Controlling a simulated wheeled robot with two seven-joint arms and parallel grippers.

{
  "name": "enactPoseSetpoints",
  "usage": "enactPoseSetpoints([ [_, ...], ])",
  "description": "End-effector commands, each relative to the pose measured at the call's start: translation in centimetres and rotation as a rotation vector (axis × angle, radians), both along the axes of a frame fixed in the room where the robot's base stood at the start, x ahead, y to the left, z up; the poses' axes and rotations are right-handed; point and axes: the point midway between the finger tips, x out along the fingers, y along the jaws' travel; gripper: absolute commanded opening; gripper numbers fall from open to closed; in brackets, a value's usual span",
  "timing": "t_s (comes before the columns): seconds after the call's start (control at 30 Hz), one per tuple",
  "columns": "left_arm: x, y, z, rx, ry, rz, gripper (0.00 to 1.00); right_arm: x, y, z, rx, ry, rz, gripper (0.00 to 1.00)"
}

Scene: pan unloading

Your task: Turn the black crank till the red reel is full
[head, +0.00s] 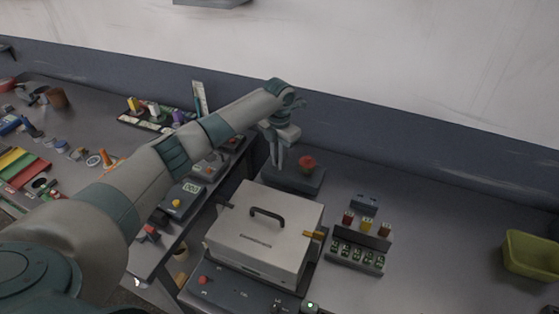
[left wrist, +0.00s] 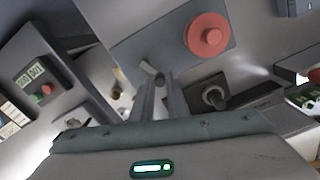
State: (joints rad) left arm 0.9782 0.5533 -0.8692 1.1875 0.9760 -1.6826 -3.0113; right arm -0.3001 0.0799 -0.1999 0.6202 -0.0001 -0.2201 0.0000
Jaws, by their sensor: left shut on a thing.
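The red reel (head: 307,162) stands on a dark base plate (head: 308,185) at the back, behind the white box. It also shows as a red disc with a raised hub in the left wrist view (left wrist: 208,35), on the grey plate. My left gripper (head: 278,166) reaches down just left of the reel, apart from it. In the left wrist view its fingers (left wrist: 160,86) are close together around a small dark piece (left wrist: 160,78), which looks like the black crank's knob. The fingers hide most of the crank. How full the reel is, I cannot tell. My right gripper is out of view.
A white box (head: 262,236) with a black handle stands in front of the reel. To its right is a block with several coloured knobs (head: 358,245). A green bin (head: 530,256) is at the far right. The left table holds many small items.

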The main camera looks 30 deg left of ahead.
Motion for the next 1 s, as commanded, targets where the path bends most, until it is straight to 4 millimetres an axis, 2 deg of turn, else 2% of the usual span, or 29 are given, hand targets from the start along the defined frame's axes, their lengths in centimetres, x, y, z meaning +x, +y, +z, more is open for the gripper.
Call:
enactPoseSetpoints([
  [0.17, 0.2, 0.1, 0.3, 0.001, -0.007, 0.003, 0.00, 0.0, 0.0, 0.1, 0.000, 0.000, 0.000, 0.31],
  [0.2, 0.2, 0.1, 0.3, 0.001, -0.007, 0.004, 0.16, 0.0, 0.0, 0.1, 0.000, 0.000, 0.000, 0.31],
  [0.27, 0.2, 0.1, 0.3, 0.000, -0.006, 0.004, 0.30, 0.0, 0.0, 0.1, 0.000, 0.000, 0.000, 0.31],
  [0.3, 0.2, 0.1, 0.3, 0.000, -0.005, 0.004, 0.33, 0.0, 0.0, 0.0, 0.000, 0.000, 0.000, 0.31],
  [0.73, 0.1, 0.1, 0.5, 0.000, -0.002, 0.003, 0.33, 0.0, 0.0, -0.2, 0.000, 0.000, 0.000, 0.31],
  [0.87, 0.1, 0.1, 1.4, -0.001, -0.004, 0.003, 0.33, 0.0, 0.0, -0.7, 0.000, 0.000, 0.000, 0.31],
  [1.0, 0.1, 0.1, 3.3, 0.000, -0.005, 0.003, 0.33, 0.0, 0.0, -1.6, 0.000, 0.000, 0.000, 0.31],
])
